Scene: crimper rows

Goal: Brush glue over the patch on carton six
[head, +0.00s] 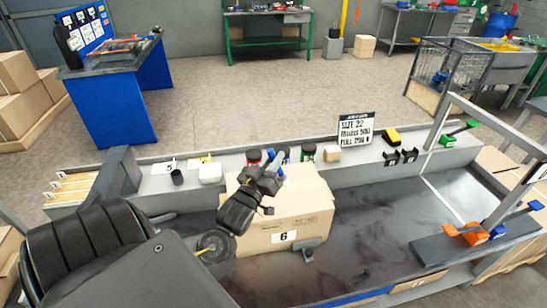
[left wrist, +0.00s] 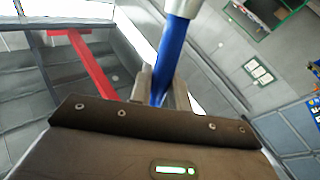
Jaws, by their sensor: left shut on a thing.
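Carton six (head: 300,215) is a closed brown box on the dark bench, with a white label marked 6 on its near side. My left gripper (head: 270,183) is over the carton's top, at its left part. It is shut on a blue handle, most likely the glue brush (left wrist: 170,62), which shows between the fingers (left wrist: 160,92) in the left wrist view with a pale metal part above the blue. The brush's bristles and the patch cannot be made out. My right gripper is not in view.
Orange and blue clamps (head: 474,234) are at the right.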

